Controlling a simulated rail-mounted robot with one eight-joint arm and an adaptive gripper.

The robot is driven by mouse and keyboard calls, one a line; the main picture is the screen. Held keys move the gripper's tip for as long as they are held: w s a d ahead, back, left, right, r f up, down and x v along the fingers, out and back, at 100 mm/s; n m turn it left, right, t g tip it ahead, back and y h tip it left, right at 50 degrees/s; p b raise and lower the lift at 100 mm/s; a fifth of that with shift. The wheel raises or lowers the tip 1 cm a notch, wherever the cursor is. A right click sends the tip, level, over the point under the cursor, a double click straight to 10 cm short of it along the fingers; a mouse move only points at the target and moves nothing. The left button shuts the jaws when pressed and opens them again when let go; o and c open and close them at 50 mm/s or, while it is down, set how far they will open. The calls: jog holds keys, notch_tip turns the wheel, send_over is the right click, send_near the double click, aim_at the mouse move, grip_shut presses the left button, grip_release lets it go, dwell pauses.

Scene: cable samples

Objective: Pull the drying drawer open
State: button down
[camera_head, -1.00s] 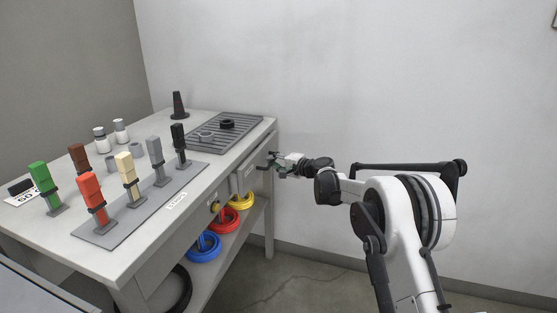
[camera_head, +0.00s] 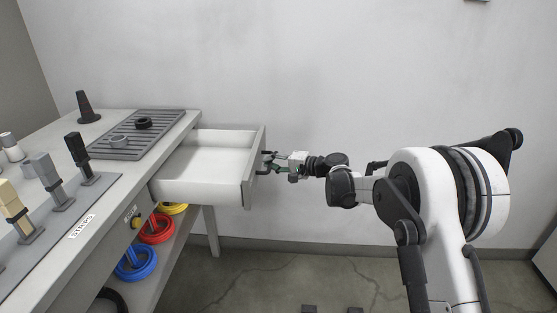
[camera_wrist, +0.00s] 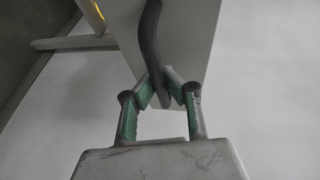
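The drying drawer (camera_head: 205,162) stands well out from the right side of the bench, and its white, empty inside shows. Its front panel (camera_head: 255,172) faces my arm. A dark bar handle (camera_wrist: 148,35) runs along that front in the wrist view. My gripper (camera_head: 268,162) is at the handle, coming from the right. In the wrist view, my gripper's green-padded fingers (camera_wrist: 161,92) are closed around the handle's end, one on each side. The exact contact of the pads is partly hidden.
The bench (camera_head: 110,215) carries a grey ribbed tray (camera_head: 120,150) with two rings, a dark cone (camera_head: 86,106) and a row of stands. Coloured coils, including a blue coil (camera_head: 136,262), are on the lower shelf. A bare wall is behind; floor is clear below the drawer.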

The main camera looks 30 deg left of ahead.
jog(key=shift+w+d, duration=0.1)
jog(key=shift+d, duration=0.15)
jog(key=c, duration=1.8)
grip_release()
jog(key=shift+o, duration=0.2)
jog(key=s+v, duration=0.1)
jog(key=v, duration=1.1)
jog(key=shift+w, duration=0.4)
